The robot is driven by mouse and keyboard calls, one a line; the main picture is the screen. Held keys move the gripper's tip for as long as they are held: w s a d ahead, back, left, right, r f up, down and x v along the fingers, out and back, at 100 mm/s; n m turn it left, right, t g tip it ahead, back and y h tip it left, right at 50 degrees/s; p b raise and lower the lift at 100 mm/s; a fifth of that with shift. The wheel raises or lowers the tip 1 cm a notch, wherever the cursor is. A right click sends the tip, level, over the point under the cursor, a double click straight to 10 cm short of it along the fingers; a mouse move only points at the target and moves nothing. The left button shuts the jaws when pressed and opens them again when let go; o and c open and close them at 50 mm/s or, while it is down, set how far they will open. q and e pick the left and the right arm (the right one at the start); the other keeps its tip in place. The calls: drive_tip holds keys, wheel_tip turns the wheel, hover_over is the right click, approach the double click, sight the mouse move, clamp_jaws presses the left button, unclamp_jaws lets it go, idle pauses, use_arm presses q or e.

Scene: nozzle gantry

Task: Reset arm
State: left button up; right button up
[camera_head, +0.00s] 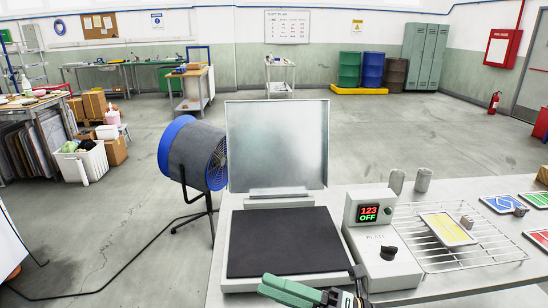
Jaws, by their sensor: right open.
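My right gripper (268,286), with green fingers and a black body, is at the bottom edge of the head view. It overlaps the front edge of a flat machine with a black plate (285,240). Its fingers point left, and nothing shows between them. I cannot tell whether it touches the machine. The machine's silver lid (278,143) stands raised behind the plate. My left gripper is not in view.
A control box (391,268) with a knob and a display (369,213) reading "123 OFF" stands right of the plate. A wire rack (490,253) holds a yellow-and-white card (447,230). Two grey cylinders (423,180) stand behind it. A blue fan (180,150) stands on the floor at left.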

drive_tip(key=d+f+m+t+h+p, duration=0.1)
drive_tip(key=d+f+m+t+h, duration=0.6)
drive_tip(key=m, duration=0.6)
drive_tip(key=d+f+m+t+h, duration=0.4)
drive_tip(key=f+m+h, duration=0.3)
drive_tip(key=f+m, duration=0.45)
drive_tip(key=s+d+f+m+g+h, duration=0.2)
drive_tip(key=s+f+m+g, duration=0.1)
drive_tip(key=s+f+m, duration=0.2)
drive_tip(key=s+d+f+m+g+h, duration=0.2)
drive_tip(key=s+d+f+m+g, duration=0.1)
drive_tip(key=s+f, duration=0.5)
drive_tip(key=shift+s+d+f+m, duration=0.15)
drive_tip(key=shift+s+d+m, duration=0.05)
drive_tip(key=shift+s+m, duration=0.75)
drive_tip(key=shift+s, duration=0.1)
